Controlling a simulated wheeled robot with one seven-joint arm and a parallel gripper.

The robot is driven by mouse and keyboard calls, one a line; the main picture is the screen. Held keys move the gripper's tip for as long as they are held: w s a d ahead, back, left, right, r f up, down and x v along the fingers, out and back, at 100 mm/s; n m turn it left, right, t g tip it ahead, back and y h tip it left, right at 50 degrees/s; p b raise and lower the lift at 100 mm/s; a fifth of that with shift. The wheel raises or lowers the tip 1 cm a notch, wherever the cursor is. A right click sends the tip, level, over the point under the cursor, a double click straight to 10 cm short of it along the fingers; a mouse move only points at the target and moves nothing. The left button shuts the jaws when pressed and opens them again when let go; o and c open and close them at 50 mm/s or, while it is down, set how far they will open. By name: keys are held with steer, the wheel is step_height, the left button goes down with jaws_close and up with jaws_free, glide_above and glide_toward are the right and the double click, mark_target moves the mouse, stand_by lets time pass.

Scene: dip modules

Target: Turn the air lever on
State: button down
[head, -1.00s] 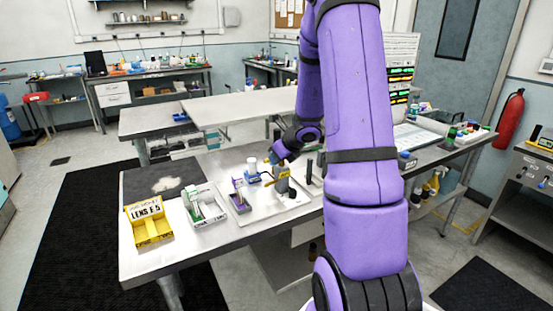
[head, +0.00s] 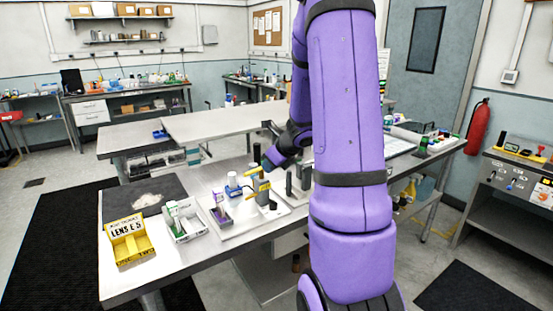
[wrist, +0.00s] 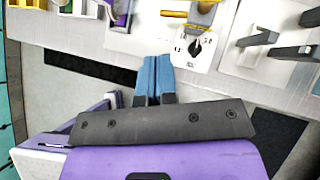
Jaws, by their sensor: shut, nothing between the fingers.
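My gripper (wrist: 152,60) shows in the wrist view with its two blue fingers pressed together and nothing between them. It is over the front edge of the workbench, just left of a white dial plate (wrist: 205,58) with a black pointer. In the head view my gripper is at the workbench, partly hidden by my purple arm. A side bench (head: 505,195) at the right has a front panel with small levers, including a red one (head: 515,173) and a blue one (head: 509,187). Their labels are too small to read, so I cannot tell which is the air lever.
The workbench (head: 185,262) carries a yellow LENS box (head: 128,240), a grey parts tray (head: 186,228) and a yellow-topped device (head: 260,186). A red fire extinguisher (head: 478,127) hangs on the wall. The floor before the side bench is open, with a black mat (head: 470,287).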

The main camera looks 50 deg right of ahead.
steer(key=shift+a+v, duration=0.2)
steer(key=shift+v, duration=1.05)
steer(key=shift+a+v, duration=0.15)
steer(key=shift+v, duration=1.15)
steer(key=s+a+r+n+g+y, duration=0.1)
steer(key=a+r+n, duration=0.2)
steer(key=a+n, duration=0.35)
steer(key=s+a+r+n+y, duration=0.1)
steer(key=s+a+r+n, duration=0.1)
steer(key=a+r+n, duration=0.4)
steer(key=s+a+r+n+g, duration=0.1)
steer(key=a+n, duration=0.4)
steer(key=a, duration=0.3)
steer(key=s+a+r+n+h, duration=0.1)
steer(key=s+a+r+n, duration=0.1)
steer(key=s+a+n, duration=0.2)
steer(key=s+a+r+n+h, duration=0.1)
steer(key=s+a+r+n, duration=0.1)
steer(key=s+n, duration=0.8)
steer(key=a+n, duration=0.1)
steer(key=n, duration=0.2)
steer(key=shift+a+g+h, duration=0.3)
steer(key=shift+a+h, duration=0.05)
steer(key=shift+h, duration=0.05)
